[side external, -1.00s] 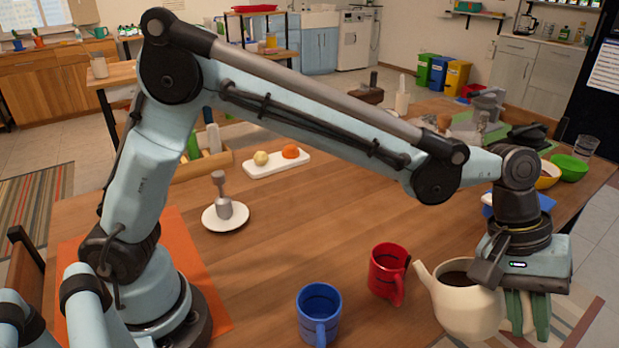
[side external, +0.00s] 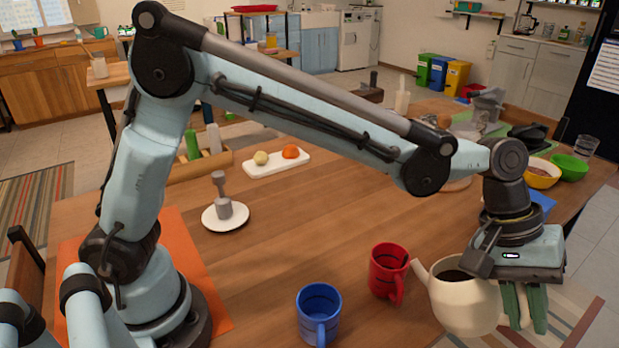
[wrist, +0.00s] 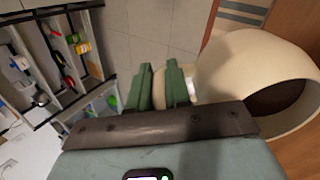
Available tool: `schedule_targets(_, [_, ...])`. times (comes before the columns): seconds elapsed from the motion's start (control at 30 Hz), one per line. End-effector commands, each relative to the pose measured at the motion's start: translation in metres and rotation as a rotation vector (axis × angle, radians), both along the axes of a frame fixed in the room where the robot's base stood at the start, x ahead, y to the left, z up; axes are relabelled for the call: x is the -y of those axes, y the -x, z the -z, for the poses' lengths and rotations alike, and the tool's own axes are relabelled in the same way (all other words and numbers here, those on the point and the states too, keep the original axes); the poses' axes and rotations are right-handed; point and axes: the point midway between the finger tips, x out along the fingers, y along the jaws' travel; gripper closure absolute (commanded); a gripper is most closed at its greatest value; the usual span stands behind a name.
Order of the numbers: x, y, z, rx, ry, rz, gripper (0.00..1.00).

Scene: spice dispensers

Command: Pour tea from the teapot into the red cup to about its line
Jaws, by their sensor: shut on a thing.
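The cream teapot (side external: 462,302) is at the right front of the side view, its spout pointing left toward the red cup. Dark tea shows through its open top. It looks slightly tilted toward the spout. My gripper (side external: 524,308) has green fingers shut on the teapot's handle, on the side away from the spout. In the wrist view the green fingers (wrist: 158,88) close around the handle, with the teapot (wrist: 262,62) at the right. The red cup (side external: 388,272) stands upright on the table left of the spout, with dark line marks. Its inside level cannot be told.
A blue cup (side external: 318,312) stands left of the red cup. A white plate (side external: 240,216) with a grey object and a white tray (side external: 262,166) with two round foods lie farther back. Bowls (side external: 570,167) stand at the back right. The table between is clear.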

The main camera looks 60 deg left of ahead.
Motion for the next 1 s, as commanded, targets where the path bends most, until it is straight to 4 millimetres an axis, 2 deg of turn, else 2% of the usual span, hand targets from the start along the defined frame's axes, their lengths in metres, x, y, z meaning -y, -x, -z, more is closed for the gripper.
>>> schedule_targets(1.0, [-0.0077, 0.0003, -0.0079, 0.004, 0.046, -0.002, 1.0])
